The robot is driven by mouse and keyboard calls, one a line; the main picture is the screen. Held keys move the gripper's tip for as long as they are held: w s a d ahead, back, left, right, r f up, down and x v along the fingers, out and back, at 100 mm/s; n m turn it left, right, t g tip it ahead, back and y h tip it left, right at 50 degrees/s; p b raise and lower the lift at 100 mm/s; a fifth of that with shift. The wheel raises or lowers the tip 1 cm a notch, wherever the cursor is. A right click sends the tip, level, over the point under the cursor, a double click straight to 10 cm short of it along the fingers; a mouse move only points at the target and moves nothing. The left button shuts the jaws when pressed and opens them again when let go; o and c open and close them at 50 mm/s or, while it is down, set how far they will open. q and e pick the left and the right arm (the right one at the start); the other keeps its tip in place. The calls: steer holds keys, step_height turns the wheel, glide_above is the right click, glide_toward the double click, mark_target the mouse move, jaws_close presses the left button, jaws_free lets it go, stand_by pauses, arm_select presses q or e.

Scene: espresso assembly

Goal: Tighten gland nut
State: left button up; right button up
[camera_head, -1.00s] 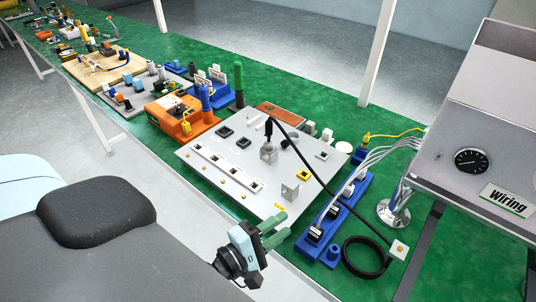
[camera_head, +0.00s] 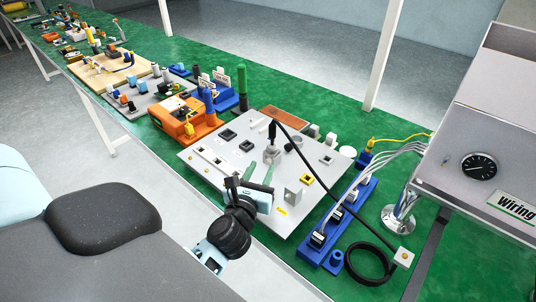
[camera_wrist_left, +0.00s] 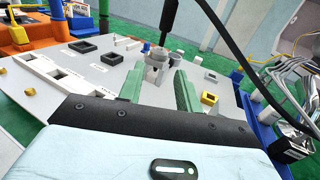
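A black gland (camera_head: 272,130) with a black cable stands upright on a small grey block (camera_head: 272,156), which is on the light grey board (camera_head: 222,191). I cannot make out the nut separately from the gland. My left gripper (camera_head: 259,172) is over the board, just in front of the block. In the left wrist view its green fingers (camera_wrist_left: 160,76) are apart with nothing held. The grey block (camera_wrist_left: 157,67) shows between and just beyond their tips, and the black gland (camera_wrist_left: 167,22) rises above it. My right gripper is not in view.
The black cable (camera_head: 325,181) arches to the right to a small pale box (camera_head: 403,258). A blue strip (camera_head: 317,262) with sockets and white wires lies right of the board. A grey gauge housing (camera_head: 450,165) stands at right. An orange unit (camera_head: 180,122) is behind left.

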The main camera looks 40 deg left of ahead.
mark_target(270, 149)
arm_select(q)
steer(key=x, duration=0.7)
steer(key=shift+s, duration=0.1)
steer(key=c, duration=0.7)
